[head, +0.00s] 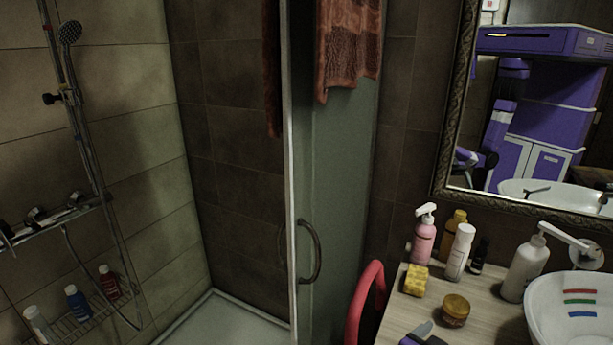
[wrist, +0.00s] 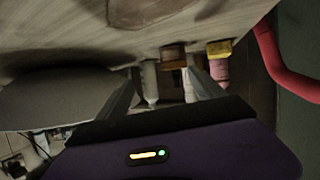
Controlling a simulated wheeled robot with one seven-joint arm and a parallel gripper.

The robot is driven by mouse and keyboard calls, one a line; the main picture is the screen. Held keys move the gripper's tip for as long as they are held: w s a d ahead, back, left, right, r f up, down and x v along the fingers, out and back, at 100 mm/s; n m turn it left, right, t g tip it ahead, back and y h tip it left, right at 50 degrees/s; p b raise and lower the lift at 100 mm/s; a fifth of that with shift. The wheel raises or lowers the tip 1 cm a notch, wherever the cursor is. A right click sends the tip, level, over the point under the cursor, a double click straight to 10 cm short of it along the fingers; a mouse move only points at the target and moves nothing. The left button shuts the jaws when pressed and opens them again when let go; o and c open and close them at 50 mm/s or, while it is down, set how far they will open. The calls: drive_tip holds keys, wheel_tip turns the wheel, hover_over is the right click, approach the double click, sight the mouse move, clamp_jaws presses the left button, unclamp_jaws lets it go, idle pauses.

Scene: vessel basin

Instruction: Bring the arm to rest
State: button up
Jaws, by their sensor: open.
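My gripper (wrist: 166,72) shows in the wrist view, its two grey fingers spread apart with nothing held between them. The wrist picture appears upside down, with the counter at its top. Beyond the fingers are the brown jar (wrist: 173,54), a white bottle (wrist: 150,80) and the yellow sponge (wrist: 218,48). They look apart from the fingers.
The wooden counter (head: 397,325) holds a pink pump bottle (head: 424,240), a white bottle (head: 460,251), a white dispenser (head: 524,268) and a white basin (head: 545,315). A red curved rail (head: 362,300) stands at its left. The shower's glass door (head: 340,190) and mirror (head: 540,120) are behind.

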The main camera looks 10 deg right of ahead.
drive_tip(key=a+n, duration=0.1)
drive_tip(key=t+y, duration=0.1)
drive_tip(key=w+a+n, duration=0.1)
drive_tip(key=shift+a+f+n+t+y, duration=0.3)
drive_tip(key=shift+a+f+t+y, duration=0.05)
drive_tip(key=shift+t+y, duration=0.05)
drive_tip(key=a+n+y, duration=0.1)
drive_tip(key=a+f+n+t+y, duration=0.1)
drive_tip(key=a, duration=0.1)
drive_tip(key=s+a+n+t+y, duration=0.1)
drive_tip(key=shift+s+a+f, duration=0.1)
drive_tip(key=shift+a+f, duration=0.05)
drive_tip(key=shift+f, duration=0.05)
drive_tip(key=s+a+n+t+y, duration=0.1)
drive_tip(key=s+a, duration=0.1)
drive_tip(key=s+a+n+t+y, duration=0.1)
drive_tip(key=s+a, duration=0.1)
drive_tip(key=s+a+n+t+y, duration=0.1)
drive_tip(key=s+y, duration=0.1)
drive_tip(key=s, duration=0.1)
drive_tip(key=shift+a+n, duration=0.3)
drive_tip(key=shift+a, duration=0.1)
drive_tip(key=s+r+y, duration=0.1)
drive_tip(key=s+r, duration=0.1)
drive_tip(key=s, duration=1.2)
drive_tip(key=s+r+y, duration=0.1)
drive_tip(key=s+r, duration=0.2)
drive_tip(key=s, duration=1.1)
drive_tip(key=shift+s+a+n, duration=0.15)
drive_tip(key=shift+s+n, duration=0.15)
